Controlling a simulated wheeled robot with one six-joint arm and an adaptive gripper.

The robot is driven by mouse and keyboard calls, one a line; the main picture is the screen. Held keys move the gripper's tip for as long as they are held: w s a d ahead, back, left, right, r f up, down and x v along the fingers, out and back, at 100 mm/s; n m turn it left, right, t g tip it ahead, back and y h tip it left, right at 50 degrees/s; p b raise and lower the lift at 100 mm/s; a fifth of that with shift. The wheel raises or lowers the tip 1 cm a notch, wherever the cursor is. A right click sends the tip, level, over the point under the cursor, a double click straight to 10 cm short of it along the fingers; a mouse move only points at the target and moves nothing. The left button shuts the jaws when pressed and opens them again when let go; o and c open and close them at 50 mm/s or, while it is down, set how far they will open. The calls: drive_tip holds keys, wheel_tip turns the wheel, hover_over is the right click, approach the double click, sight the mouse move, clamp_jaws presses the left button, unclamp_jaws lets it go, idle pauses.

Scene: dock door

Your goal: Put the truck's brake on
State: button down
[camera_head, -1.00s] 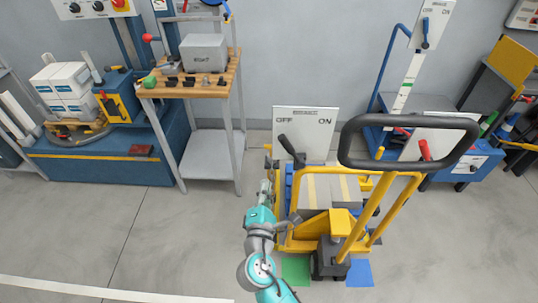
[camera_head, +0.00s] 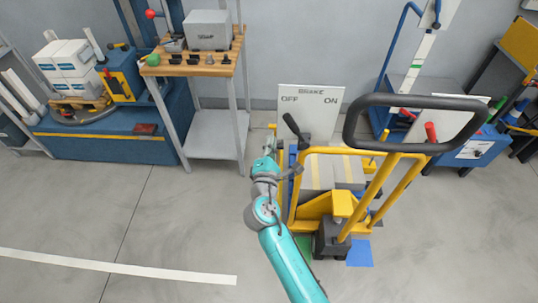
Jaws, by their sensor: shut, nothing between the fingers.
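The truck (camera_head: 358,213) is a yellow-framed hand truck with a black loop handle (camera_head: 415,100). Its white brake plate (camera_head: 322,104) reads BRAKE, with OFF at left and ON at right. The black brake lever (camera_head: 297,131) stands in front of the plate and tilts up to the left, its top under OFF. My gripper (camera_head: 271,139), small and grey at the end of my teal arm, is shut and empty. My wrist partly covers the truck's left side.
A red-gripped lever (camera_head: 431,132) stands at the truck's right, inside the loop handle. A workbench (camera_head: 199,65) with a grey box stands at the back left. Blue equipment (camera_head: 472,150) stands behind the truck at right. The floor at left is clear.

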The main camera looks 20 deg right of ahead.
sight(294, 124)
drive_tip(key=shift+w+d+r, duration=0.25)
drive_tip(key=shift+d+r, duration=0.1)
drive_tip(key=shift+d, duration=0.35)
drive_tip(key=shift+w+d+r, duration=0.25)
drive_tip(key=shift+d+r, duration=0.05)
drive_tip(key=shift+d, duration=0.4)
drive_tip(key=shift+w+d+r, duration=0.25)
drive_tip(key=shift+d+r, duration=0.1)
drive_tip(key=shift+d, duration=0.35)
drive_tip(key=d+r+m, duration=0.1)
drive_tip(key=m, duration=0.1)
drive_tip(key=s+d+r+m, duration=0.1)
drive_tip(key=m, duration=0.1)
drive_tip(key=shift+d, duration=0.4)
drive_tip(key=s+d+m, duration=0.2)
drive_tip(key=d+m, duration=0.5)
drive_tip(key=m, duration=0.1)
drive_tip(key=shift+s+r+m+g, duration=0.15)
drive_tip(key=shift+r+m+g, duration=0.15)
